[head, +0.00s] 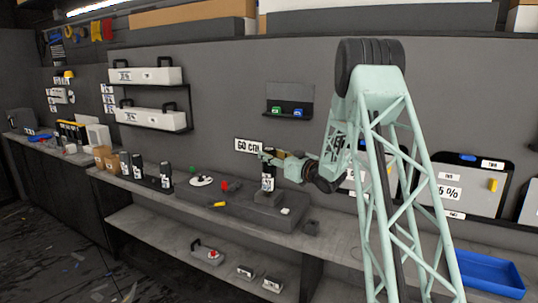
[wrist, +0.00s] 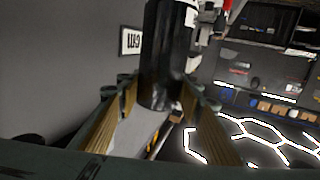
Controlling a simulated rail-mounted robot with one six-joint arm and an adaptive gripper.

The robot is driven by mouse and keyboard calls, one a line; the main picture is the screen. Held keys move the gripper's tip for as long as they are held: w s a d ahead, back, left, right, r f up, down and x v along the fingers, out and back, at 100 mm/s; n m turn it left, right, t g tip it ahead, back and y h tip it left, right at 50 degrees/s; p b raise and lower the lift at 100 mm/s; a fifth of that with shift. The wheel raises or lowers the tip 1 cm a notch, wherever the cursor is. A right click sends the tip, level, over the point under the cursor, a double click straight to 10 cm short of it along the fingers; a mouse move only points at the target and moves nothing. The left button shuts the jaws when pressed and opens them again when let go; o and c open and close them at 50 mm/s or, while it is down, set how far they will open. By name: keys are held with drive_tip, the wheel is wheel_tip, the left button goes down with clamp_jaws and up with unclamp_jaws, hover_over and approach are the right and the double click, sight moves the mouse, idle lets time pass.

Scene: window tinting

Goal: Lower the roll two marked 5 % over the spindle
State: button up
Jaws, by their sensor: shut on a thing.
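A dark roll (head: 268,183) with a white label hangs upright below my gripper (head: 272,157) in the head view. Its label is too small to read. In the wrist view the same roll (wrist: 163,55) stands between the two brown-padded fingers of my gripper (wrist: 160,100), which is shut on it. In the head view the roll is over or right beside a grey block (head: 262,212) on the bench. I cannot make out a spindle; it may be hidden by the roll. Whether the roll's lower end touches anything is not clear.
Several dark rolls, one of them here (head: 165,175), stand on the bench to the left. A red item (head: 226,186), a yellow item (head: 219,205) and a white-and-black tool (head: 201,180) lie nearer. A blue tray (head: 490,274) is at the far right.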

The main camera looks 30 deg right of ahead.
drive_tip(key=shift+f, duration=0.4)
drive_tip(key=shift+f+b, duration=0.3)
drive_tip(key=shift+b, duration=0.15)
idle(0.7)
idle(0.4)
drive_tip(key=o, duration=1.4)
drive_tip(key=shift+c, duration=0.2)
drive_tip(key=shift+s, duration=0.1)
drive_tip(key=v, duration=1.2)
